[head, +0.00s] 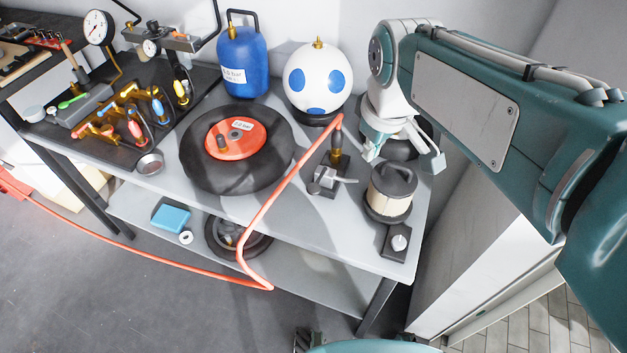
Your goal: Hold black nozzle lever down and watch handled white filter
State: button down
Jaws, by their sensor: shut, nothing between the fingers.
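The nozzle stand (337,158) is on the right part of the grey bench, with a brass fitting and the orange hose at its top. A small pale lever-like arm (342,179) and a dark knob (314,188) show at its base. I cannot tell which part is the black lever. The handled white filter (390,193), a cream cylinder with a dark handled top, stands upright just right of it. My gripper (405,160) is shut and empty, above and behind the filter. Its fingertips are partly unclear, and it appears apart from the nozzle.
A black tire with a red hub (236,140) lies left of the nozzle. A white ball with blue spots (318,77) and a blue canister (243,60) stand behind. A small switch box (398,243) sits at the front right edge. The orange hose (268,205) crosses the front edge.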

aim_at(313, 188)
jog(key=w+a+f+n+g, duration=0.2)
jog(key=w+a+n, duration=0.4)
jog(key=a, duration=0.4)
jog(key=shift+w+f+h, duration=0.3)
jog(key=shift+w+f, duration=0.05)
jog(key=shift+f, duration=0.55)
jog(key=shift+d, duration=0.1)
notch_tip(313, 188, down, 14)
jog(key=shift+f, duration=0.1)
